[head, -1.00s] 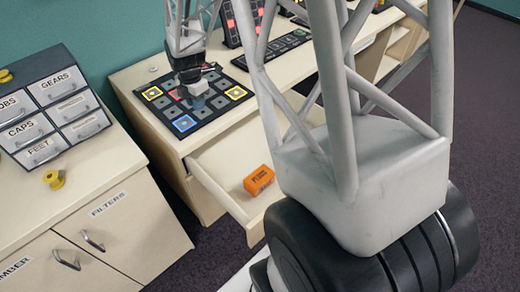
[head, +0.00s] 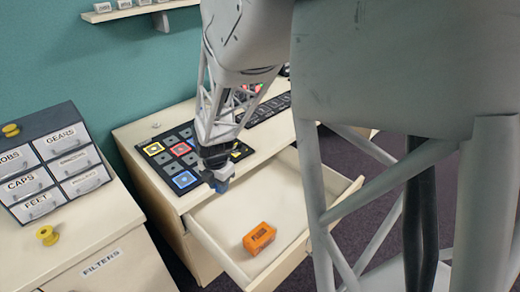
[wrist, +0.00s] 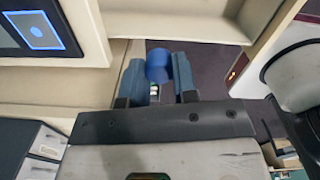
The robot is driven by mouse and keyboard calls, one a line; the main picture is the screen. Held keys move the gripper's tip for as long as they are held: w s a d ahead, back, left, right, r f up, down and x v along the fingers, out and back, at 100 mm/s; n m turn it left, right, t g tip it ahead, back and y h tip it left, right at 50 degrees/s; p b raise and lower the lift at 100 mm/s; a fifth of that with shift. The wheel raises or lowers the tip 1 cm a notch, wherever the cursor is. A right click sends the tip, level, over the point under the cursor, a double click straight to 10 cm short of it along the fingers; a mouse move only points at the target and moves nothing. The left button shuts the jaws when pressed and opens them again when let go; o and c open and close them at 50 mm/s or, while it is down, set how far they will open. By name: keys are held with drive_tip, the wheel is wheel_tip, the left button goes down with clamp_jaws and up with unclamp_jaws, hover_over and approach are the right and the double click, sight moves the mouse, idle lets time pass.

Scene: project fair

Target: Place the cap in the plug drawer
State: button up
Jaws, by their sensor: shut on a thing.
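The cap is a small blue round piece (wrist: 157,66), pinched between the two fingers of my gripper (wrist: 158,78) in the wrist view. In the head view my gripper (head: 218,182) is shut on it, over the rear left edge of the open drawer (head: 220,238). The cap is clear of the drawer floor. The drawer is pulled out of the beige desk and holds an orange box (head: 259,238) with dark lettering too small to read surely. The rest of the drawer floor is bare.
A panel of square buttons (head: 184,180) lies on the desk behind the drawer. At the left, a grey cabinet of labelled small drawers (head: 58,172) and a yellow knob (head: 47,235) stand on another counter. My own arm hides the right side.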

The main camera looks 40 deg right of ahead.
drive_tip(key=shift+s, duration=0.2)
hover_over(228, 242)
wheel_tip(228, 242, down, 19)
drive_tip(key=shift+w+r, duration=0.1)
idle(0.4)
drive_tip(key=shift+f, duration=3.1)
drive_tip(key=shift+f, duration=0.15)
drive_tip(key=shift+f, duration=1.75)
drive_tip(key=o, duration=0.9)
drive_tip(key=shift+f, duration=0.1)
